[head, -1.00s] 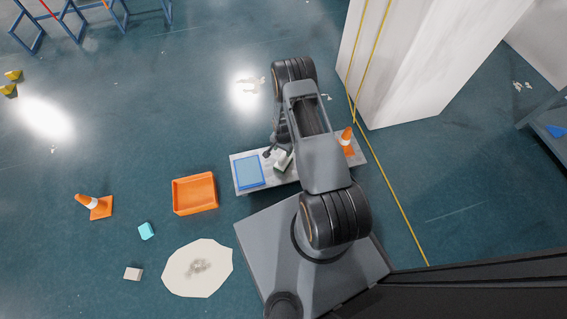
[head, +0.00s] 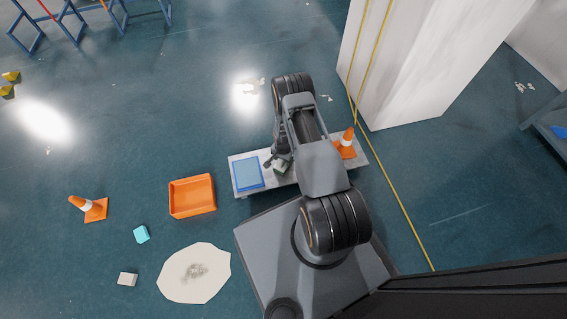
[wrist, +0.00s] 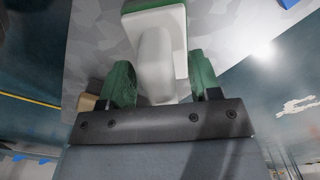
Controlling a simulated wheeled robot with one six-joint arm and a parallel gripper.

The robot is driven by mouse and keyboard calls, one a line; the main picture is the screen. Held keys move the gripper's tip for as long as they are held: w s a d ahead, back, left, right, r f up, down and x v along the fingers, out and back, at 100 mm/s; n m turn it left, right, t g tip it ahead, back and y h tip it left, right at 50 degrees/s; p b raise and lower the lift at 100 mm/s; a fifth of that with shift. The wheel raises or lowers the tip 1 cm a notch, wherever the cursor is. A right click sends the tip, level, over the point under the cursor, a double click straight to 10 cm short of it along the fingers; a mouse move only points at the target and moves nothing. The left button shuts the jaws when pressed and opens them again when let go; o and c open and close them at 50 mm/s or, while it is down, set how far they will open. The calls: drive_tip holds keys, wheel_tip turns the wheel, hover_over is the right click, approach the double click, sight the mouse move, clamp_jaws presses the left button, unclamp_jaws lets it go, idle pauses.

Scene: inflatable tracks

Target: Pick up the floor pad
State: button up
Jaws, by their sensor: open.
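What I take to be the floor pad (wrist: 160,45) is a pale, handled piece with a green part at its top edge, on a grey patterned surface in the wrist view. In the head view it is a small whitish shape (head: 284,168) on the grey bench (head: 310,176), partly hidden by my arm. My gripper (wrist: 162,82) is open, its two green fingers on either side of the pale handle, with a gap visible at least on the right. Finger contact on the left is unclear. In the head view my gripper (head: 275,158) is small and dark.
A blue tray (head: 247,174) lies on the bench's left end and an orange cone (head: 345,143) on its right. An orange bin (head: 192,196), another cone (head: 90,208), a cyan block (head: 141,234) and a whitish block (head: 127,279) are on the floor. A white pillar (head: 420,60) stands behind.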

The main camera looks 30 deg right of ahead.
clamp_jaws()
idle(0.3)
drive_tip(key=shift+r+p, duration=0.35)
drive_tip(key=shift+r, duration=0.2)
wheel_tip(320, 180, up, 2)
drive_tip(key=shift+r+p, duration=0.2)
drive_tip(key=shift+p, duration=0.6)
drive_tip(key=s+a+r+p, duration=0.6)
drive_tip(key=s+r, duration=0.3)
drive_tip(key=s, duration=0.3)
drive_tip(key=shift+s+r, duration=0.3)
drive_tip(key=shift+a, duration=0.1)
